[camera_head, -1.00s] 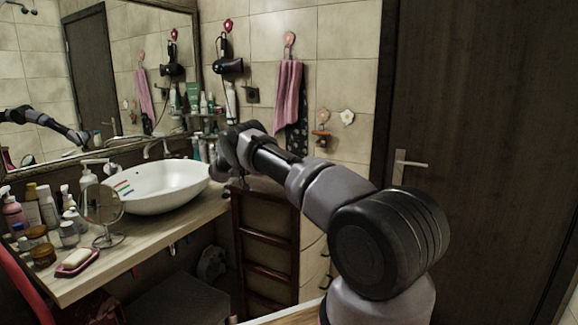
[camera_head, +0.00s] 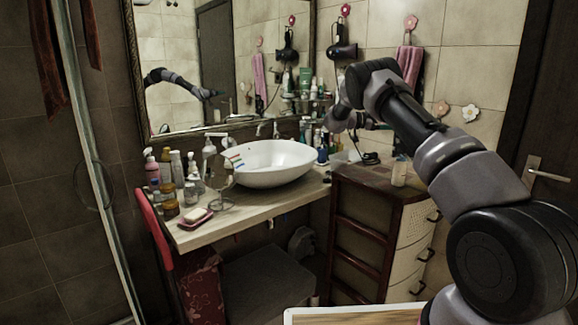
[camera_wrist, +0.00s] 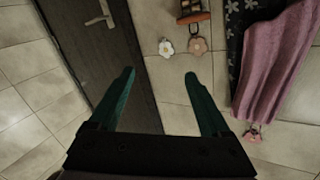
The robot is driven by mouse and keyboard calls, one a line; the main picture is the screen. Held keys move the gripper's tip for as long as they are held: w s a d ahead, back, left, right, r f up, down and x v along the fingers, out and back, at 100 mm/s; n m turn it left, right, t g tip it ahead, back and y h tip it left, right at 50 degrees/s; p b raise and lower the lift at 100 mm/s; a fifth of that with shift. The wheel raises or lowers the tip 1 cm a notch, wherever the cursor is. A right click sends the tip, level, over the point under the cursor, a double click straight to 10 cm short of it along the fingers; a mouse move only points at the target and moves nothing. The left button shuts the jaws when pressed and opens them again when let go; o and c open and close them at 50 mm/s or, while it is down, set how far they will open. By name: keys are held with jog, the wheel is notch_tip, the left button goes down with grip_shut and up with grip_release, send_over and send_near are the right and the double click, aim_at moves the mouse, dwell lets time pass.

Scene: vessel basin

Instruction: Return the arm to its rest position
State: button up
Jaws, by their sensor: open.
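My gripper (camera_wrist: 159,88) is open and empty in the wrist view, with its two green fingers apart and nothing between them. Behind them are the tiled wall and the dark door. In the head view my arm is bent, rising from the lower right and reaching toward the wall, with its wrist end above the wooden drawer cabinet (camera_head: 378,184). The fingertips cannot be made out there.
A white vessel basin (camera_head: 268,166) stands on the wooden counter (camera_head: 262,207) with bottles, a round mirror and a soap dish (camera_head: 195,218). A pink towel (camera_head: 408,64) hangs on the wall. A dark door (camera_head: 545,130) is at right.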

notch_tip(320, 180, up, 21)
jog(key=n+t+y, duration=0.3)
jog(key=t+y, duration=0.2)
jog(key=t, duration=0.4)
jog(key=s+a+r+n+t+y, duration=0.4)
jog(key=s+a+r+n+y, duration=0.2)
jog(key=s+a+r+y, duration=0.3)
jog(key=s+a+f+n+g+y, duration=0.15)
jog(key=s+a, duration=0.25)
jog(key=s, duration=0.6)
jog(key=s+a+f+n+g+y, duration=0.1)
jog(key=s+a+n+y, duration=0.2)
jog(key=s, duration=0.6)
jog(key=s+f+g, duration=0.2)
jog(key=s+f, duration=0.2)
jog(key=s, duration=0.4)
jog(key=s+a+f+n+g, duration=0.1)
jog(key=s+f, duration=0.4)
jog(key=s, duration=0.4)
jog(key=s+f+n+g, duration=0.1)
jog(key=s+f+g, duration=0.1)
jog(key=s+f, duration=0.3)
jog(key=s, duration=0.3)
jog(key=shift+s+a+g, duration=0.15)
jog(key=shift+a+g, duration=0.2)
jog(key=shift+n+y, duration=0.25)
